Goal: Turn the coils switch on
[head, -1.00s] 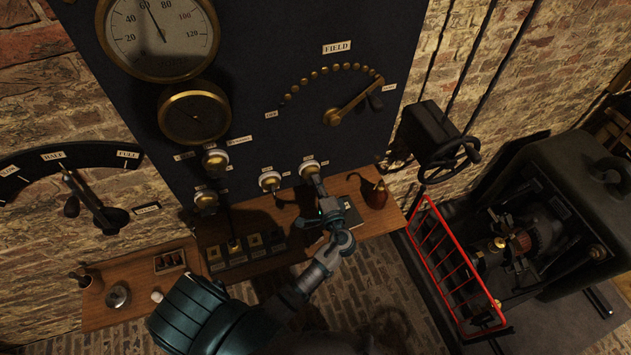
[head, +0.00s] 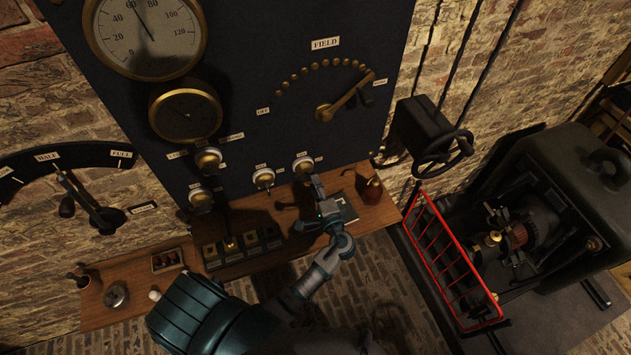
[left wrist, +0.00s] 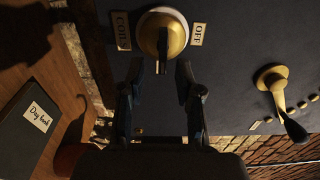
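The coils switch (left wrist: 163,38) is a round brass knob with a pale rim and a dark lever, set on the dark panel. In the head view the switch (head: 303,165) is the rightmost of the lower switches. My left gripper (left wrist: 160,74) is open and empty, its fingers spread just short of the knob. In the head view my left gripper (head: 317,188) is just below and right of the switch. My right gripper is not in view.
A wooden shelf (head: 290,225) below the panel holds several small dark blocks, a dark day book (left wrist: 35,118) and a reddish-brown jug (head: 370,190). The brass field lever (head: 345,98) is above right. A handwheel (head: 445,155) and red guard (head: 440,255) stand to the right.

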